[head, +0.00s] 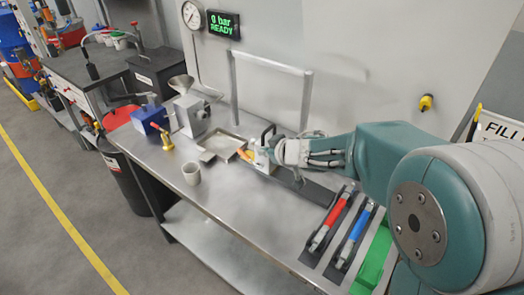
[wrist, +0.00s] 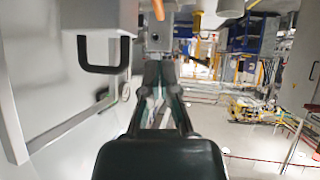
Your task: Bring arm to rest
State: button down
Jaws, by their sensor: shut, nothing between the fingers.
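My arm reaches in from the right in the head view, over the steel bench (head: 215,205). My gripper (head: 272,152) is at its left end, beside a pale block with a black handle, and is partly hidden there. In the wrist view my gripper (wrist: 163,72) is shut, with its two dark fingers close together and nothing seen between them. A black handle (wrist: 103,68) on a pale body is left of the fingers. I cannot tell whether the gripper touches anything.
Red-handled (head: 327,224) and blue-handled (head: 354,235) tools lie in front of my arm. A metal frame (head: 306,100) rises behind.

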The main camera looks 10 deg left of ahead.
jog(key=s+d+r+m+t+h, duration=0.2)
jog(key=d+r+m+h, duration=0.25)
jog(key=d, duration=0.65)
jog(key=s+d+r+m+t+h, duration=0.2)
jog(key=d+r+m+t+h, duration=0.3)
jog(key=d, duration=0.6)
jog(key=s+d+f+m+g, duration=0.1)
jog(key=s+d+g, duration=0.2)
jog(key=s, duration=0.8)
jog(key=s+d+f+m+g, duration=0.1)
jog(key=s+d+g, duration=0.3)
jog(key=s, duration=0.8)
jog(key=shift+m+g, duration=0.45)
jog(key=shift+g, duration=0.15)
